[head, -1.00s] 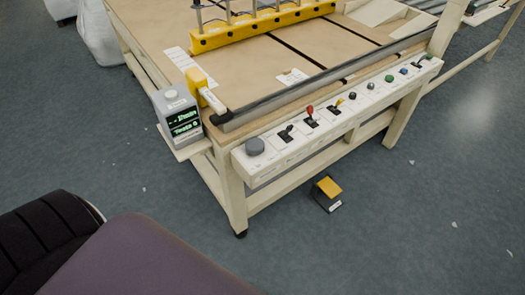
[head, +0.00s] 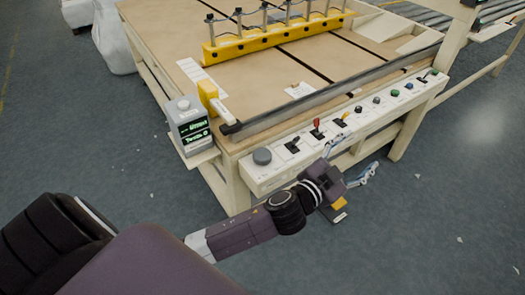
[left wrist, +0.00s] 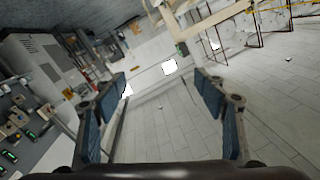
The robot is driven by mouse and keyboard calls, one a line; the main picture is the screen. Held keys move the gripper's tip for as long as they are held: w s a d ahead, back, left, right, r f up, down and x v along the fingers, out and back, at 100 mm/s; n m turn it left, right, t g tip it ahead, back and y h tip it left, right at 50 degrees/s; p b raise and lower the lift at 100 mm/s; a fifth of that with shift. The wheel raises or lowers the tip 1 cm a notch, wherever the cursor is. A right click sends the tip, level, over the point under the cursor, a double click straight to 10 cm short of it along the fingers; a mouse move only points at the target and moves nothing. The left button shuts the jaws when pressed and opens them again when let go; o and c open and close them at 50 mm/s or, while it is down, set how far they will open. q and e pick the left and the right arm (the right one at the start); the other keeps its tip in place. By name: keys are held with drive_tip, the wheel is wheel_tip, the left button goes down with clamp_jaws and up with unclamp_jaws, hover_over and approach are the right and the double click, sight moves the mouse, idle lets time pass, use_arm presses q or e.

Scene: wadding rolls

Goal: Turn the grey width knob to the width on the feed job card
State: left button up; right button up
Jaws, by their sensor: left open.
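The grey width knob (head: 262,156) is a round dial at the left end of the white control panel (head: 287,169) on the table's front. My left gripper (head: 352,160) is open and empty, in front of the panel and to the right of the knob, apart from it. In the left wrist view its two blue-grey fingers (left wrist: 160,97) are spread with nothing between them. White paper cards lie on the table top, one at the left (head: 192,70) and one near the front (head: 299,90); their writing is too small to read. My right gripper is not in view.
A grey box with a green-lit display (head: 190,126) stands on a side shelf left of the knob. Levers and coloured buttons (head: 376,100) line the panel to the right.

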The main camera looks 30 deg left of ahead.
use_arm(q)
drive_tip(key=w+d+r+m+h, duration=0.1)
drive_tip(key=d+r+m+h, duration=0.4)
drive_tip(key=d+m+h, duration=0.25)
drive_tip(key=m+g+y, duration=0.7)
drive_tip(key=g+y, duration=0.5)
drive_tip(key=g, duration=0.5)
hover_over(262, 154)
drive_tip(key=shift+h, duration=0.25)
wheel_tip(262, 154, down, 15)
drive_tip(key=shift+w+d+r, duration=0.1)
drive_tip(key=shift+d, duration=0.05)
drive_tip(key=shift+a, duration=0.25)
wheel_tip(262, 154, down, 8)
drive_tip(key=shift+d+r+p, duration=0.1)
drive_tip(key=shift+r+p, duration=0.05)
drive_tip(key=shift+p, duration=0.6)
